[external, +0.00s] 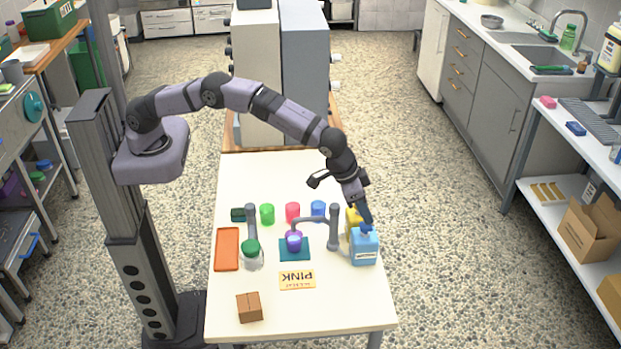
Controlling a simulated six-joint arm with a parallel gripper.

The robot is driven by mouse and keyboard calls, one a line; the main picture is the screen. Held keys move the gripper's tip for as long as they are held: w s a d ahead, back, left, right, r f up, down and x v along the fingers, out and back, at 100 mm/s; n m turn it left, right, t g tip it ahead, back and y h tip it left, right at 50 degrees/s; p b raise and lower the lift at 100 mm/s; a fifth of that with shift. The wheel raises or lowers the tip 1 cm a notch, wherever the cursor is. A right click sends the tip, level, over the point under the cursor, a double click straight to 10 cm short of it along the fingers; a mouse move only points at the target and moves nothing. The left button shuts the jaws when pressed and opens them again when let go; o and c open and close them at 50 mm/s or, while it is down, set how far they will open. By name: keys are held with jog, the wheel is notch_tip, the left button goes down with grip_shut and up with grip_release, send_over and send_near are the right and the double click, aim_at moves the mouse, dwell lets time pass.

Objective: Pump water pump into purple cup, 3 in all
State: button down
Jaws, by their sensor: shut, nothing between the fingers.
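A purple cup (294,243) stands on a teal mat (294,257) near the middle of the white table. A blue pump bottle (364,250) with a pale label stands at the table's right side; the label is too small to read, so I cannot tell for sure that it is the water pump. A yellow bottle (351,219) stands just behind it, partly hidden. My gripper (366,219) is shut and empty, pointing down at the top of the blue bottle. I cannot tell whether its tips touch the pump head. The cup's contents cannot be made out.
Green (267,214), pink (293,212) and blue (318,209) cups stand behind. A green-topped jar (252,254), orange tray (227,250), brown box (249,307) and upside-down "PINK" card (297,279) lie around. The front right is clear.

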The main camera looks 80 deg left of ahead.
notch_tip(320, 180, up, 6)
jog(key=p, duration=0.4)
dwell(0.5)
jog(key=shift+a, duration=0.1)
